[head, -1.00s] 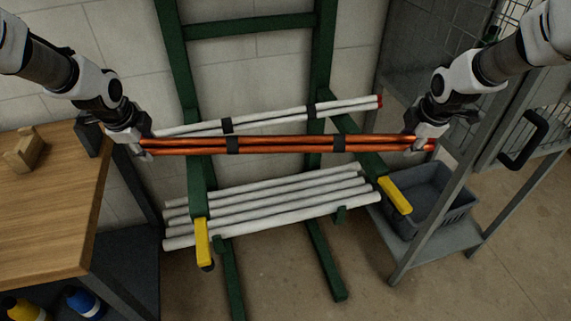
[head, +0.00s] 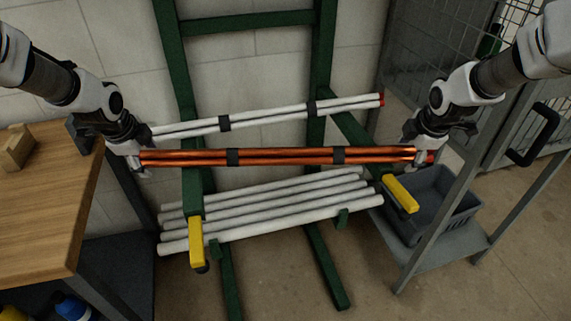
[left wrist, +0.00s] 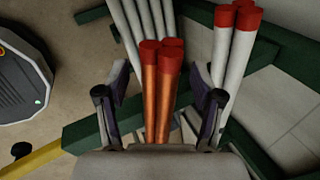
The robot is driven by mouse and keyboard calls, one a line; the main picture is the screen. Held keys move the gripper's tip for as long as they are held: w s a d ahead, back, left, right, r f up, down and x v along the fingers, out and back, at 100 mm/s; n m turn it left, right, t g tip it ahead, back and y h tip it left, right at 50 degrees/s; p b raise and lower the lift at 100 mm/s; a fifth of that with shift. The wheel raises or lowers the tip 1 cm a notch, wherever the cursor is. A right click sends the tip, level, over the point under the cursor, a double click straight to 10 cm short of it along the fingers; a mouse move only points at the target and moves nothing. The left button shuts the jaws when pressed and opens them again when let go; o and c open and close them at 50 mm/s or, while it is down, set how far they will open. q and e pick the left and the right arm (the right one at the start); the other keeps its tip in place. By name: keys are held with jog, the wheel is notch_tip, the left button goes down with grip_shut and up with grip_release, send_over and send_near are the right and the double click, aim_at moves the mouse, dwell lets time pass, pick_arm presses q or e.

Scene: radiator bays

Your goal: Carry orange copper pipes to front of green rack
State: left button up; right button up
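The bundle of orange copper pipes (head: 285,157) has two black bands and lies nearly level across the front of the green rack (head: 178,70), over its two yellow-tipped arms. In the left wrist view the pipes (left wrist: 158,105) end in red caps and cross a green arm. Whether they touch the arms is unclear. My left gripper (head: 138,163) is at the left end; in its wrist view the fingers (left wrist: 160,90) stand apart on both sides of the pipes, with gaps. My right gripper (head: 421,158) is at the right end; its fingers are too small to read.
A white pipe bundle (head: 270,117) lies behind, nearer the wall. Several white pipes (head: 270,215) lie lower on the rack. A wooden bench (head: 45,210) stands left. A grey cart (head: 450,250) with a dark bin (head: 440,210) stands right.

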jog(key=shift+r, duration=0.15)
pick_arm(q)
jog(key=v, duration=1.2)
pick_arm(e)
jog(key=v, duration=1.1)
jog(key=shift+s+r, duration=0.3)
